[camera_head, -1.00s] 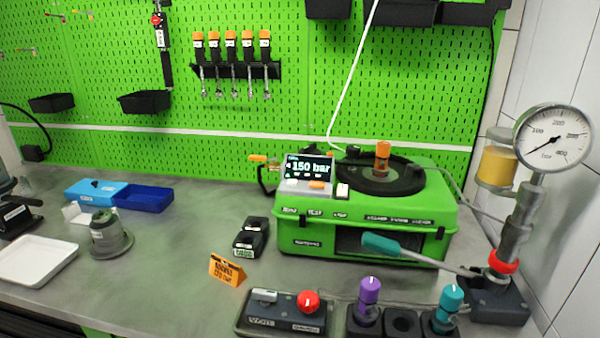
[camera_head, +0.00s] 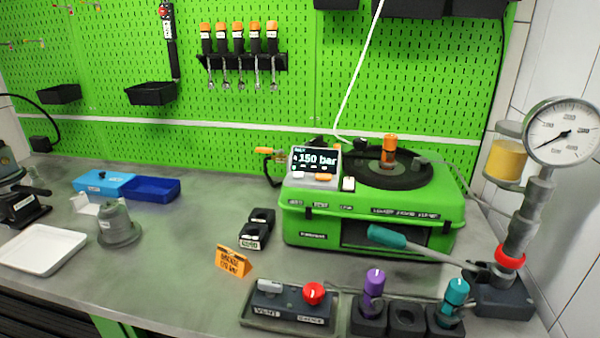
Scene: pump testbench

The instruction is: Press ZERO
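A green pump test case (camera_head: 375,215) stands on the bench right of the middle. On its left top sits a small display unit (camera_head: 316,160) reading 150 bar. Below the screen are a pale button (camera_head: 299,176) and an orange button (camera_head: 325,178). A small white switch or button (camera_head: 348,184) sits just right of the display unit. The button labels are too small to read, so I cannot tell which one is ZERO. Neither of my grippers is in view.
A control box (camera_head: 291,303) with a red knob (camera_head: 314,293) lies at the front, beside a holder with purple (camera_head: 374,283) and teal (camera_head: 455,291) knobs. A pressure gauge (camera_head: 563,132) stands at the right. An orange sign (camera_head: 233,261) and black blocks (camera_head: 257,228) stand left of the case.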

